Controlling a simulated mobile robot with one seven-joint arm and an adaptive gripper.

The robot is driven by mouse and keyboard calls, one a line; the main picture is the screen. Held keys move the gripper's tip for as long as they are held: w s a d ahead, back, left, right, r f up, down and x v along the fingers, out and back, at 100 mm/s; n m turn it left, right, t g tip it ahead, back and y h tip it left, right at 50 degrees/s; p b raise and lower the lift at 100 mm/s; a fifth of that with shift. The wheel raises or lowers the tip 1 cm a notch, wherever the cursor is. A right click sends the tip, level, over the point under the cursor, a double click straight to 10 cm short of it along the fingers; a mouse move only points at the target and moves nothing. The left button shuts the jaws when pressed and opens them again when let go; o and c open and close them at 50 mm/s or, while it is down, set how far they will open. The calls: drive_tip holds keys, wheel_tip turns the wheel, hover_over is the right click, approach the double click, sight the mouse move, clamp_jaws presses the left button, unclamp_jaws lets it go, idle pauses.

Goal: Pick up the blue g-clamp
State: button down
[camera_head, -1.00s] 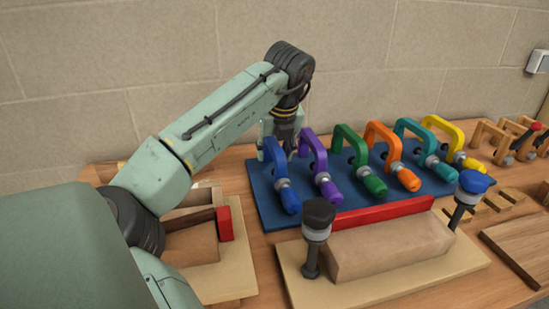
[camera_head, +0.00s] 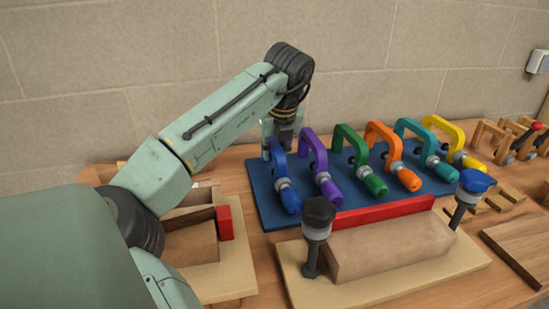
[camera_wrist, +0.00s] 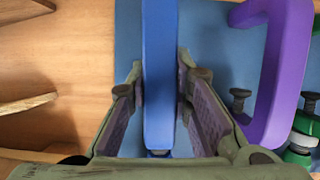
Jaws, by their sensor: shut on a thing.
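The blue g-clamp (camera_head: 282,176) stands at the left end of a row of coloured clamps on a blue board (camera_head: 262,203). My gripper (camera_head: 280,150) is at the top of its frame, coming from behind and above. In the wrist view the blue g-clamp (camera_wrist: 160,75) runs between the two finger pads of my gripper (camera_wrist: 160,110), one pad on each side. The gripper is shut on the clamp's frame. The clamp still appears at the board's level. Its lower parts are mostly hidden in the wrist view.
A purple clamp (camera_head: 318,165) stands close on the right, also in the wrist view (camera_wrist: 280,70). Green, orange, teal and yellow clamps follow. Wooden pieces lie at left.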

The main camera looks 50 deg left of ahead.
wheel_tip(320, 180, up, 16)
drive_tip(key=p, duration=0.7)
